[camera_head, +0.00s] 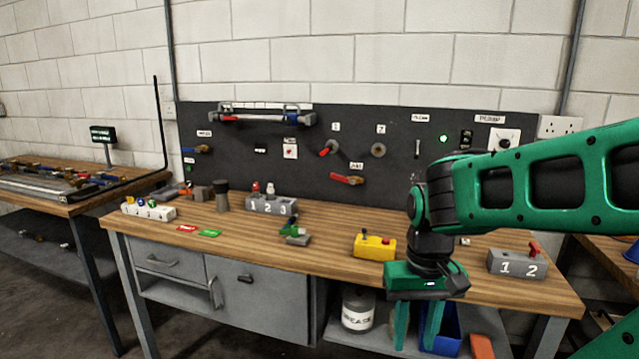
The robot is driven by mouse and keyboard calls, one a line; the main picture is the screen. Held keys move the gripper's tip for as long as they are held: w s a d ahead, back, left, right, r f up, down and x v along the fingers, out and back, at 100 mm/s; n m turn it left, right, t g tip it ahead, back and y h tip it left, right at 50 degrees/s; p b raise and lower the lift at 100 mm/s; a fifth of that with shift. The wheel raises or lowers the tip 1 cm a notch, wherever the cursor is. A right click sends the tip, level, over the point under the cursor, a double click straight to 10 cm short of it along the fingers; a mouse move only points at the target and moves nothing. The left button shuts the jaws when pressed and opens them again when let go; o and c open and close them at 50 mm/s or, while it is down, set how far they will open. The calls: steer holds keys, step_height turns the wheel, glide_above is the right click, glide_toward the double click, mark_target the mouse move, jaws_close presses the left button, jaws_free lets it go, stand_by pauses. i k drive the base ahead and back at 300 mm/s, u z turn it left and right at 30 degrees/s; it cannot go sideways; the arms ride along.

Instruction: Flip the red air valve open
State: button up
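A red lever valve (347,180) is on the dark back panel, right of centre, with a small label (356,165) above it that seems to read AIR. Its red handle points left and slightly up from a brass-coloured body at its right end. My gripper (417,326) points down in front of the bench's front edge, right of and nearer than the valve. Its two green fingers are apart with nothing seen between them. It touches neither valve.
The wooden bench (330,255) carries a yellow box (375,246) beside my gripper, a grey block marked 1 and 2 (517,264) at right, and a green-handled item (293,234). A grey block (270,205) stands farther back. Bench space below the valve looks mostly clear.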

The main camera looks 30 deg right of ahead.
mark_target(343, 178)
steer(key=u, duration=0.05)
steer(key=i, duration=1)
steer(key=z, duration=0.05)
